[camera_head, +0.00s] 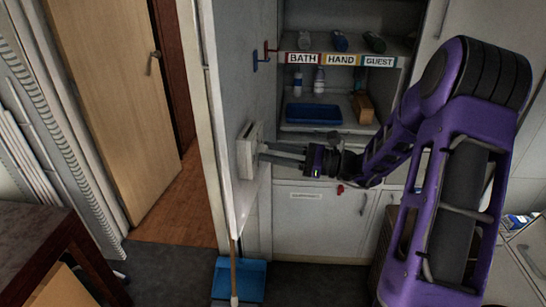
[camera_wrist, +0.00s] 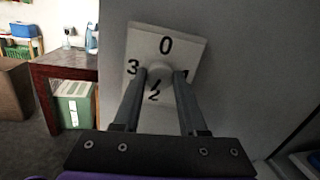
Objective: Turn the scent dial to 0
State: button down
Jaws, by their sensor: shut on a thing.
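The scent dial is a white square plate (camera_wrist: 147,34) on a pale vertical panel, tilted in the wrist view. It reads 0 at the top, 3 at left, 2 at the bottom, and a mostly hidden numeral at right. A round pale knob (camera_wrist: 157,70) sits at its centre, with a dark mark on its lower part toward the 2. My gripper (camera_wrist: 161,74) is shut on the knob, one finger on each side. In the head view the plate (camera_head: 243,152) shows edge-on, and my gripper (camera_head: 264,152) reaches it from the right.
Behind my arm, a shelf unit (camera_head: 340,95) holds bottles, a blue tray (camera_head: 314,113) and labels BATH, HAND and GUEST. A blue dustpan (camera_head: 240,279) stands below the panel. A wooden door (camera_head: 118,90) is at left. The wrist view shows a dark red table (camera_wrist: 66,64).

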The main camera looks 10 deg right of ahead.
jog(key=shift+w+r+m+g+h+b, duration=0.15)
jog(key=shift+m+b, duration=1)
jog(key=shift+m, duration=4.15)
jog(key=shift+s+f+m+g+h+b, duration=0.15)
jog(key=shift+m+b, duration=1)
jog(key=shift+m, duration=4.15)
jog(key=shift+w+r+m+g+h+b, duration=0.15)
jog(key=shift+m+b, duration=1)
jog(key=shift+m, duration=4.15)
jog(key=shift+c, duration=2.3)
grip_release()
